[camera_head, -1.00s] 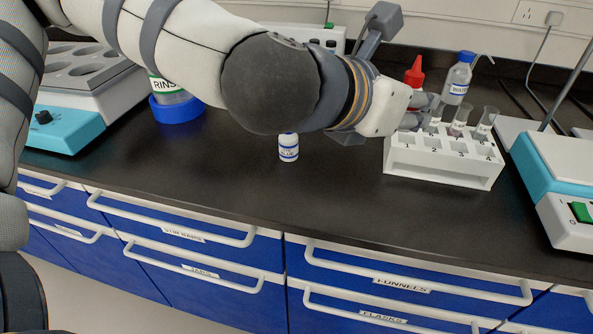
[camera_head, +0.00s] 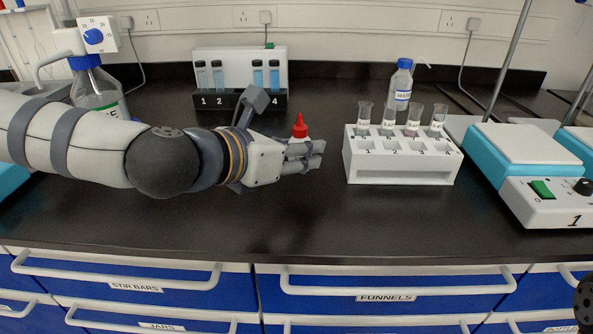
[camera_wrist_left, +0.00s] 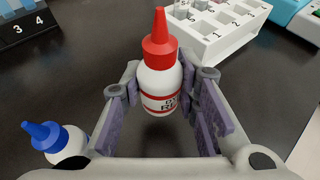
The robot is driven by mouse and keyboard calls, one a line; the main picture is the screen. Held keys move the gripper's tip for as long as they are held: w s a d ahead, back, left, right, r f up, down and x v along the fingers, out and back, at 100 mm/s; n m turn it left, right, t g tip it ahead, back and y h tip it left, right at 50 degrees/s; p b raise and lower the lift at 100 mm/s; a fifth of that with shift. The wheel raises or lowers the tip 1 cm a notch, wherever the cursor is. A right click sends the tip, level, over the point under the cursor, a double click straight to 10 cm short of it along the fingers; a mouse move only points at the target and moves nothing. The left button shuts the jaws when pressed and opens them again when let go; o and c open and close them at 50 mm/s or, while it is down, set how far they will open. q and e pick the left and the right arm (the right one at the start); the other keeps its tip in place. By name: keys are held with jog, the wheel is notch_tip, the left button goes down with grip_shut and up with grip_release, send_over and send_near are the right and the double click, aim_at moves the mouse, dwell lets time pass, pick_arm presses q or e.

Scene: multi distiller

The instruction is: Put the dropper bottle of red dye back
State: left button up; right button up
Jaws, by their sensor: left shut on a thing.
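The dropper bottle of red dye (camera_wrist_left: 160,80) is white with a red label and a red pointed cap. My left gripper (camera_head: 318,154) is shut on it. In the left wrist view the bottle stands upright between the fingers. In the head view its red cap (camera_head: 299,128) shows above the fingers, left of the white rack, and the fingers hide most of its body. I cannot tell whether its base touches the bench. A similar bottle with a blue cap (camera_wrist_left: 50,140) stands at the lower left of the wrist view; my arm hides it in the head view.
A balance-like device (camera_head: 530,170) is at right. A black-based tube stand (camera_head: 240,98) is at the back. The bench front (camera_head: 270,215) is clear.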

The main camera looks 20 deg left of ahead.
aim_at(295, 186)
pick_arm(q)
jog(key=f, duration=0.3)
jog(key=a+f+b, duration=0.1)
jog(key=shift+w+f, duration=0.15)
jog(key=shift+w, duration=0.2)
pick_arm(e)
jog(key=shift+s+f, duration=0.6)
jog(key=shift+f, duration=0.05)
jog(key=shift+g, duration=0.3)
pick_arm(q)
jog(key=shift+f, duration=0.2)
jog(key=o, duration=0.8)
jog(key=shift+o, duration=0.2)
pick_arm(e)
jog(key=shift+f, duration=0.1)
pick_arm(q)
jog(key=shift+r, duration=0.15)
